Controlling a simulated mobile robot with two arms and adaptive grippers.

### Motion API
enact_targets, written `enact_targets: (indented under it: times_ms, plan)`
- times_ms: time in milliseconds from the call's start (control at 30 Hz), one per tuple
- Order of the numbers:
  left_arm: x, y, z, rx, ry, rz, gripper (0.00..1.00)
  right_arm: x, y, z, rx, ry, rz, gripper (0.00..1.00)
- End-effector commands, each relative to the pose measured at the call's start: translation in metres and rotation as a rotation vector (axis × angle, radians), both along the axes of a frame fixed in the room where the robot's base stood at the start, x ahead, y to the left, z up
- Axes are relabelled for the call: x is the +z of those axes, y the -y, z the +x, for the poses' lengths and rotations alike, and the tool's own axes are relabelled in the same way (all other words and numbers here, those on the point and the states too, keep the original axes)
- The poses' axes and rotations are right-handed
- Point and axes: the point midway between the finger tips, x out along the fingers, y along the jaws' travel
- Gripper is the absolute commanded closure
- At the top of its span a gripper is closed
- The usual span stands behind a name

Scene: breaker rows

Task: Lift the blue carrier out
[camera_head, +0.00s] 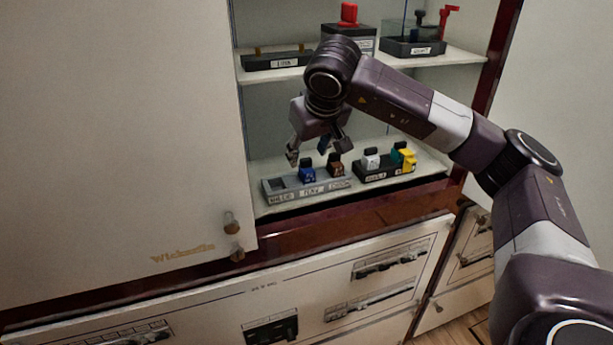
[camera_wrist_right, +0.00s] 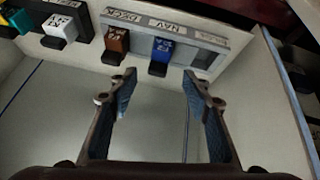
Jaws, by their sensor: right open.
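The blue carrier (camera_head: 308,174) sits upright in the middle slot of a grey rack (camera_head: 290,198) on the cabinet's lower shelf. A brown carrier (camera_head: 335,168) stands in the slot to its right, and the slot to its left looks empty. The blue carrier also shows in the right wrist view (camera_wrist_right: 160,56), just beyond the fingertips. My right gripper (camera_head: 319,152) is open and empty above the rack, apart from the carriers. In the wrist view its fingers (camera_wrist_right: 159,80) stand wide apart, with the blue carrier between their lines. My left gripper is not in view.
A black rack (camera_head: 372,177) to the right holds a white carrier (camera_head: 371,158) and a yellow and green one (camera_head: 404,156). The upper shelf (camera_head: 455,55) bears black trays, a red-topped box and a red-handled item. A closed cabinet door (camera_head: 120,110) stands left.

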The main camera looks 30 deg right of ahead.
Motion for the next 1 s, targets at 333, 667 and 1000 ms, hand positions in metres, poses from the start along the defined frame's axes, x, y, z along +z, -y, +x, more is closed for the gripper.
enact_targets:
  times_ms: [333, 667, 1000]
  plan:
    - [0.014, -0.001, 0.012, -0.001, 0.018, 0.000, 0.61, -0.034, 0.010, 0.021, -0.002, -0.003, 0.000, 0.55]
    - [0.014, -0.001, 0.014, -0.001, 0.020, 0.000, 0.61, -0.046, 0.012, 0.028, 0.000, 0.001, 0.001, 0.55]
    - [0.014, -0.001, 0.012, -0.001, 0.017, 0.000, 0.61, -0.046, 0.012, 0.028, 0.000, 0.001, 0.001, 0.88]
